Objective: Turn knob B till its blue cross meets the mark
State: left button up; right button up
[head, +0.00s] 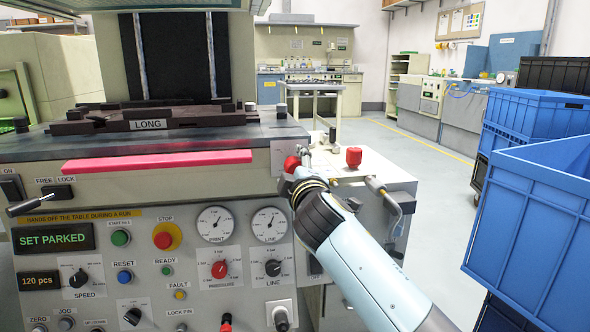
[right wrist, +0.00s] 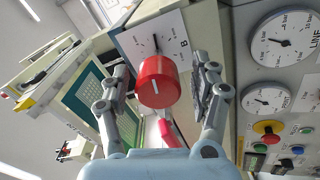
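Knob B is a red round knob (right wrist: 158,86) with a short white line on its face. It stands on a pale plate (right wrist: 172,38) marked "B" with a scale and a dark line. No blue cross can be made out. In the right wrist view my right gripper (right wrist: 163,76) is open, one finger on each side of the knob, with gaps showing. In the head view the right gripper (head: 304,160) is at the machine's right end, beside a red knob (head: 291,164) that it partly hides. My left gripper is not in view.
Another red knob (head: 353,156) stands on the white side top (head: 385,168). A lever handle (head: 388,197) sticks out near my right arm. The front panel (head: 125,290) carries gauges, dials and buttons. Blue crates (head: 535,215) stand at the right, with clear floor (head: 435,190) between.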

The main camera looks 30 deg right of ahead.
jog(key=v, duration=0.7)
jog(key=shift+s, duration=0.2)
jog(key=shift+r, duration=0.1)
